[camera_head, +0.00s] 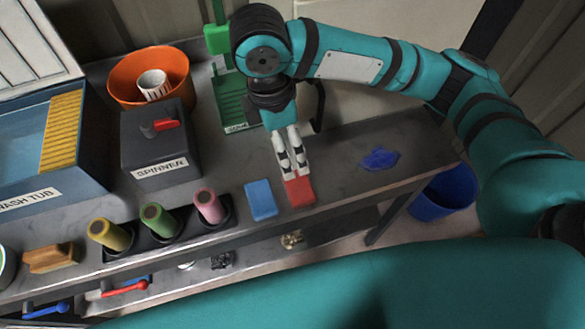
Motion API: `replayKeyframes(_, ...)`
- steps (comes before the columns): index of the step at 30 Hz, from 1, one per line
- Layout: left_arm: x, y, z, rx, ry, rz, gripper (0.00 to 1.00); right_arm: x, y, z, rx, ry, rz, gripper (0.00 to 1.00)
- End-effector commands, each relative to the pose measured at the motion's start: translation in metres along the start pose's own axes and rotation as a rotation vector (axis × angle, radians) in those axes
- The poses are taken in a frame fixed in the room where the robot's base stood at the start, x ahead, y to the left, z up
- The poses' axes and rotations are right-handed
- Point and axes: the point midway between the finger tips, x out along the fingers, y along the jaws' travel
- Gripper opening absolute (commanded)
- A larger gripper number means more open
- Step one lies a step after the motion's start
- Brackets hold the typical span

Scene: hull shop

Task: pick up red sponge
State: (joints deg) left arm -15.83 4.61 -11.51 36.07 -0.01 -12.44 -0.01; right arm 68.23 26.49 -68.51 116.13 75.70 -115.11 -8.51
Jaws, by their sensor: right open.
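A red sponge (300,193) lies flat on the grey bench near its front edge. My right gripper (292,176) points down at its far side, with both white fingertips at or just above the sponge's back edge. The fingers have a narrow gap between them, and I cannot tell whether they touch the sponge. My left gripper is not in this view.
A blue sponge (261,200) lies just left of the red one. A rack of coloured rolls (208,206), a spinner box (158,145) and an orange bowl (172,75) stand further left. A blue cloth (378,159) lies right on otherwise clear bench. A blue bucket (445,194) stands below.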

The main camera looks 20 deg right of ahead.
Motion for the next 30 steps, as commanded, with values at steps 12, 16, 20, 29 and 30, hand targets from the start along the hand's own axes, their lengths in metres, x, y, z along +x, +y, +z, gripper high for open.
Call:
replayKeyframes(12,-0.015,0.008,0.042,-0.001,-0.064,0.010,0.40,0.079,-0.002,0.001,0.001,-0.002,-0.007,1.00)
replayKeyframes(16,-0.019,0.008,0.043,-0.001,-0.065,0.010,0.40,0.103,-0.001,0.001,0.000,-0.002,-0.004,1.00)
replayKeyframes(20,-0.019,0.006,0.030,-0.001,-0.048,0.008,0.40,0.117,-0.001,0.001,0.001,-0.001,-0.002,1.00)
replayKeyframes(29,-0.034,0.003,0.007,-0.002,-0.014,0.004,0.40,0.144,-0.004,0.006,0.000,-0.003,-0.005,1.00)
replayKeyframes(30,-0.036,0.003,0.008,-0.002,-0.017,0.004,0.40,0.151,-0.006,0.007,0.000,-0.003,-0.006,1.00)
